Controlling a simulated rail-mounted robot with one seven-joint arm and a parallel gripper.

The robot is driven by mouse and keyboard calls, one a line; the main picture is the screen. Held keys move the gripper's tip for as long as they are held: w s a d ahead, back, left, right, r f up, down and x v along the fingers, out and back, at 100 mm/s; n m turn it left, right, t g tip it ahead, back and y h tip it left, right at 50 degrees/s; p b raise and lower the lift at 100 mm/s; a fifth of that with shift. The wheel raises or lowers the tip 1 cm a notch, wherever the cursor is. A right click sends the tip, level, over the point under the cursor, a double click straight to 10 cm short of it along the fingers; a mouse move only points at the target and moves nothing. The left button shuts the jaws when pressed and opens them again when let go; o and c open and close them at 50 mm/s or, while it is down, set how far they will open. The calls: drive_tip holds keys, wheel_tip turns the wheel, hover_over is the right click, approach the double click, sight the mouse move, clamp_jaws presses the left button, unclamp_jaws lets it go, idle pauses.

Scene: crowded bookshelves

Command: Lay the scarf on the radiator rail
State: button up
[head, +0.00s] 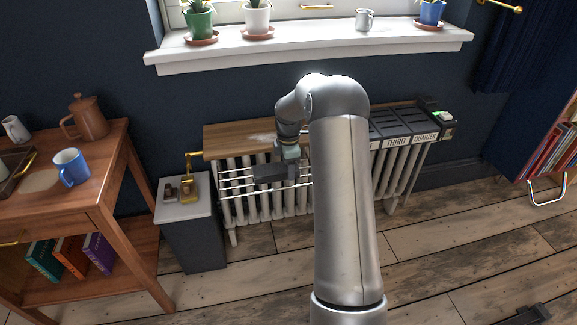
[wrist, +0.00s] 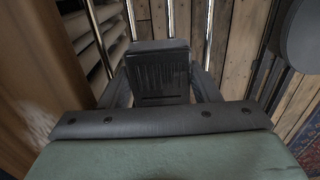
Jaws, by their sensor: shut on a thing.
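My gripper (wrist: 160,85) is shut on a dark grey, block-shaped bundle (wrist: 158,62) with fine streaks, which looks like the folded scarf. The bundle also shows in the head view (head: 272,173), at the front of the radiator. The radiator rail (head: 236,184) is a set of thin pale bars standing out from the radiator's left front. The bundle is over or against these bars; I cannot tell whether it touches them. In the wrist view, bars (wrist: 209,30) run on past the bundle. My arm hides the radiator's middle.
A wooden board (head: 230,138) covers the radiator's left top; dark trays (head: 390,121) cover its right. A small grey cabinet (head: 190,240) with brass items stands close left of the rail. A wooden side table (head: 105,185) is farther left. The windowsill (head: 310,47) above holds pots.

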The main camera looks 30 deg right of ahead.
drive_tip(key=shift+f, duration=0.2)
drive_tip(key=o, duration=0.7)
drive_tip(key=shift+r, duration=0.1)
